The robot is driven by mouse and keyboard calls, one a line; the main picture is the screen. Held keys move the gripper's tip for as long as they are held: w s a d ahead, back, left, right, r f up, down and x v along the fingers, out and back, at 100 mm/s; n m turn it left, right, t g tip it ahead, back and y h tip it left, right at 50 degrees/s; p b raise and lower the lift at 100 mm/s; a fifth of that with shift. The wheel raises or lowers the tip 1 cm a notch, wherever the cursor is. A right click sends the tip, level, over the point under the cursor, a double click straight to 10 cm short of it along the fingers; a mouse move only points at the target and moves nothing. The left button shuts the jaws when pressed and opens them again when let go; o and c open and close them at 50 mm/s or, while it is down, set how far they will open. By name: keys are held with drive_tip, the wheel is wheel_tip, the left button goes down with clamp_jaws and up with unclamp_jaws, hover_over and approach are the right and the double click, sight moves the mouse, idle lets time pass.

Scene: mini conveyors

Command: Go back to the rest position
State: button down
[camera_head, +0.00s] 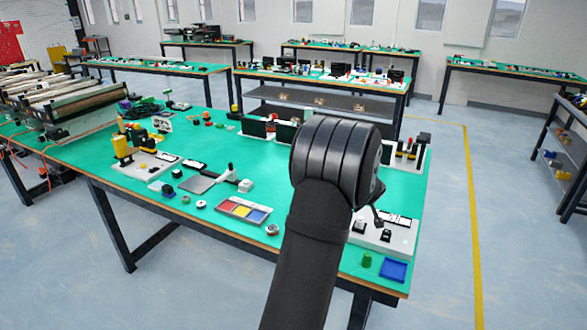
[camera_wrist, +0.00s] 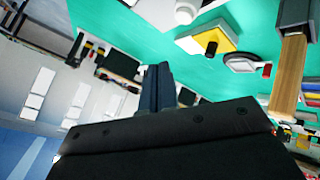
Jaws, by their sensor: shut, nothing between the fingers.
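My gripper (camera_wrist: 158,72) shows in the wrist view as two dark fingers side by side, touching, with nothing between them. In the head view my arm rises from the bottom edge to a thick dark joint over the right part of the green table (camera_head: 130,200), and it hides the gripper and part of the table behind it. The wrist view looks at the room tilted, with the green table surface (camera_wrist: 130,20) across its top.
A tray with red, yellow and blue sections (camera_head: 244,210) lies left of my arm. A blue tray (camera_head: 394,270) and a green piece (camera_head: 367,259) lie to its right. Small conveyors (camera_head: 75,105) stand at the far left. The floor right of the table is clear.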

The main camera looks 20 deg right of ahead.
wheel_tip(320, 180, up, 4)
drive_tip(key=shift+r, duration=0.1)
idle(0.4)
